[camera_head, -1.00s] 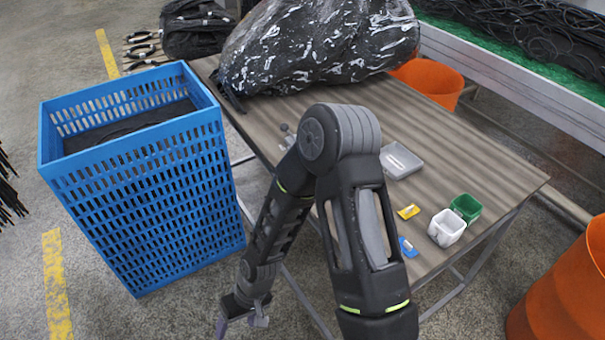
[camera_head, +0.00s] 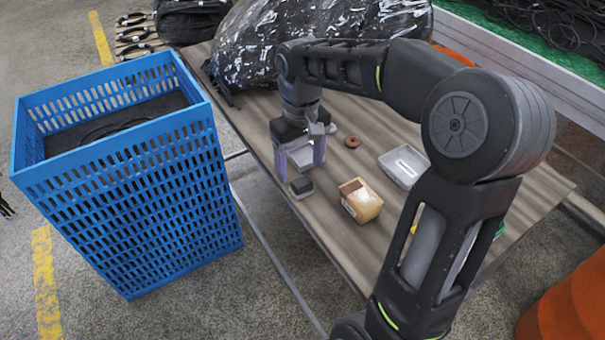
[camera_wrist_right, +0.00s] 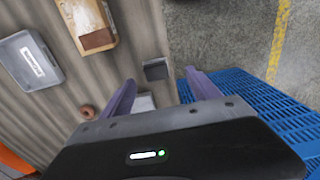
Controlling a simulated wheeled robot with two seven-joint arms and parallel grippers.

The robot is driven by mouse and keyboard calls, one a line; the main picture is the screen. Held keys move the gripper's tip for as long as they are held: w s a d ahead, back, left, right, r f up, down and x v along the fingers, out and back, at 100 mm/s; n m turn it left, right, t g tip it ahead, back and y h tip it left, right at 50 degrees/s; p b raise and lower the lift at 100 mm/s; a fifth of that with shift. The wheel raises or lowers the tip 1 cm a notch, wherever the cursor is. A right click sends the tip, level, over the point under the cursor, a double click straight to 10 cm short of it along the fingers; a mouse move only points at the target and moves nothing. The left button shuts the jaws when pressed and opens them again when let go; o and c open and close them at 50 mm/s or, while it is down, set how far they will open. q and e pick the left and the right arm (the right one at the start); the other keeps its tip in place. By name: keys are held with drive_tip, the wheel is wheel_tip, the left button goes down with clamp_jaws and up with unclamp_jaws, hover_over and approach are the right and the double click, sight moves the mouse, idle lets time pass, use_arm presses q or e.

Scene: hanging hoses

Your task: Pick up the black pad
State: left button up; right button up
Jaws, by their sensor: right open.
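The black pad (camera_head: 302,187) is a small dark block on the wooden table near its left edge. It also shows in the right wrist view (camera_wrist_right: 156,71), just beyond the fingertips. My right gripper (camera_head: 301,170) points down at the table's left side, close behind the pad. Its two purple fingers are apart in the right wrist view (camera_wrist_right: 160,79), with the pad in line with the gap, and it holds nothing. My left gripper is not in view.
A light grey object (camera_wrist_right: 143,103) lies close to the fingers. A tan-and-brown box (camera_head: 361,202), a grey tray (camera_head: 404,166) and a reddish ring (camera_head: 352,142) are on the table. A blue crate (camera_head: 130,200) stands left of it. A shiny black bag (camera_head: 330,35) lies behind.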

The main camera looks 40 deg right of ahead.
sight(303, 183)
drive_tip(key=shift+w+d+r, duration=0.2)
drive_tip(key=shift+d+r, duration=0.05)
drive_tip(key=shift+d, duration=0.2)
drive_tip(key=shift+s+a, duration=0.1)
drive_tip(key=shift+f, duration=1.3)
drive_tip(key=shift+f+b, duration=0.4)
drive_tip(key=shift+f, duration=2.2)
drive_tip(key=shift+c, duration=0.5)
drive_tip(key=c, duration=1.3)
